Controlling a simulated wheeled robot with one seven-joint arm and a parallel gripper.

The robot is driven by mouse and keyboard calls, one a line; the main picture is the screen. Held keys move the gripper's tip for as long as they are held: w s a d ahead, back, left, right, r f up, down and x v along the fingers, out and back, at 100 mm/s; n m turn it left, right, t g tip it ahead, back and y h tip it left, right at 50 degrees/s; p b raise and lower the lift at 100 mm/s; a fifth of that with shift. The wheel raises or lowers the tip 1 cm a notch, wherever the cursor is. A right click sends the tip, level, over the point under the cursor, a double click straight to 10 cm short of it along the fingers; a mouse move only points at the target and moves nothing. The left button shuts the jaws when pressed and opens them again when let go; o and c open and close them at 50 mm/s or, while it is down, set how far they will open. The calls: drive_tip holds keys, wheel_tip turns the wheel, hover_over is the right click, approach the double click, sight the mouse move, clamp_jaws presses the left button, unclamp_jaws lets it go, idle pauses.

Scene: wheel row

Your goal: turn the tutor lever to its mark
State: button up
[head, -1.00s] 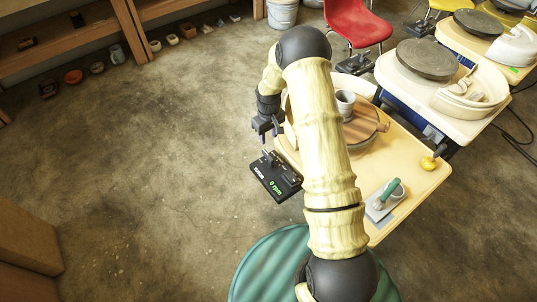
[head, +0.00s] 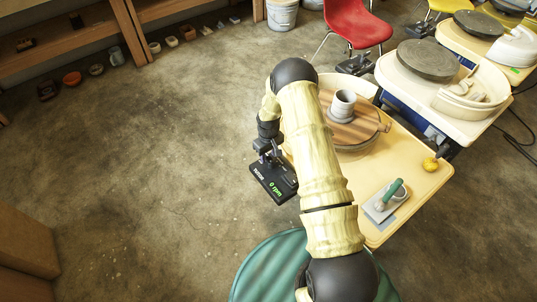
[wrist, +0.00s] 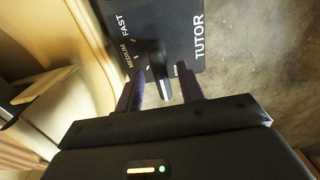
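The tutor box (head: 270,184) is a small black control box at the left edge of the cream wheel table, with a green "0 rpm" readout. In the wrist view its black panel (wrist: 180,22) shows the words TUTOR, FAST and MEDIUM; another label is partly hidden. The dark lever (wrist: 155,62) stands up from the panel. My gripper (head: 271,158) is low over the back of the box. In the wrist view my gripper (wrist: 161,88) is open, its two dark purple fingers on either side of the lever, with gaps showing. The lever's mark is not clearly visible.
A wooden wheel bat (head: 352,128) with a grey cup (head: 343,105) stands right of my arm. A green-handled tool (head: 391,192) and a yellow sponge (head: 430,164) lie on the table (head: 415,205). A teal round stool (head: 262,262) is in front. The floor left is clear.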

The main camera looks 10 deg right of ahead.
clamp_jaws()
